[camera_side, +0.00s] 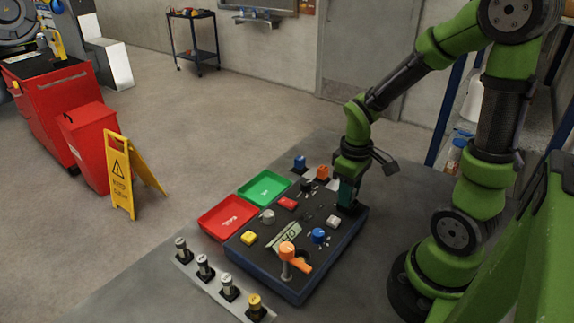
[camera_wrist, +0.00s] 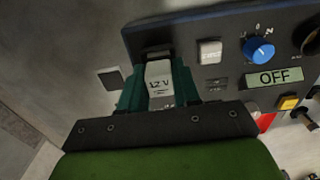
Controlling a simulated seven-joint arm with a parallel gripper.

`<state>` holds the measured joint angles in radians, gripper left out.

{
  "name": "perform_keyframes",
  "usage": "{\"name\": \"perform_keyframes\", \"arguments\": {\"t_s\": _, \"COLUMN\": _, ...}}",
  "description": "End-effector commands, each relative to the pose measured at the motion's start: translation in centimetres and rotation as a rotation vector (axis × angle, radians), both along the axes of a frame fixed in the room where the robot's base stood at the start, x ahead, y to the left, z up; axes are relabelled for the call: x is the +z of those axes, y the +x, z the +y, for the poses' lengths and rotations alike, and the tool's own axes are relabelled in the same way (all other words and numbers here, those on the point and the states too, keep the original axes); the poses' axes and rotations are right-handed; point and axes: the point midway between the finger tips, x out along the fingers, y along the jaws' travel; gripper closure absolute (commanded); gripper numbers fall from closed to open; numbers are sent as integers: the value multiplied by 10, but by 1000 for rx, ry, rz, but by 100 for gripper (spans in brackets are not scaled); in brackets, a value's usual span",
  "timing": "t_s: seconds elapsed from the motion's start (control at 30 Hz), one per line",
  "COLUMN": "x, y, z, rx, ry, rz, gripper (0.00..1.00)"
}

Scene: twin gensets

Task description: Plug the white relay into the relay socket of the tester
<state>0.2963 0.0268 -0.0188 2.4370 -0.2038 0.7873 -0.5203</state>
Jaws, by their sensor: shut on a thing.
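The white relay (camera_wrist: 159,82), with dark lettering on it, is between the teal fingers of my gripper (camera_wrist: 158,88) in the wrist view. My gripper is shut on it. A dark slot-like part (camera_wrist: 157,50), which may be the relay socket, shows just beyond the relay on the tester's panel. In the side view, my gripper (camera_side: 348,193) points down at the back right corner of the dark blue tester (camera_side: 262,276). The fingers hide the relay there. I cannot tell whether the relay is touching the socket or in it.
Blue (camera_side: 300,162) and orange (camera_side: 322,172) pieces stand behind the tester. Red (camera_side: 211,228) and green (camera_side: 279,183) trays lie left of them.

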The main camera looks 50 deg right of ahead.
Motion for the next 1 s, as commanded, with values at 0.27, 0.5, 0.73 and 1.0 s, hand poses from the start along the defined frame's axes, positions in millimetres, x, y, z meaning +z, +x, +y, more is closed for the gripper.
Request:
{"name": "perform_keyframes", "arguments": {"t_s": 0.27, "x": -4, "y": 0, "z": 0, "rx": 0, "ry": 1, "rz": 1, "gripper": 98}}
{"name": "perform_keyframes", "arguments": {"t_s": 0.5, "x": -5, "y": 0, "z": 0, "rx": 0, "ry": 0, "rz": 1, "gripper": 98}}
{"name": "perform_keyframes", "arguments": {"t_s": 0.73, "x": -5, "y": 0, "z": -1, "rx": 1, "ry": -2, "rz": 0, "gripper": 39}}
{"name": "perform_keyframes", "arguments": {"t_s": 1.0, "x": -6, "y": -1, "z": -3, "rx": -1, "ry": -5, "rz": 1, "gripper": 39}}
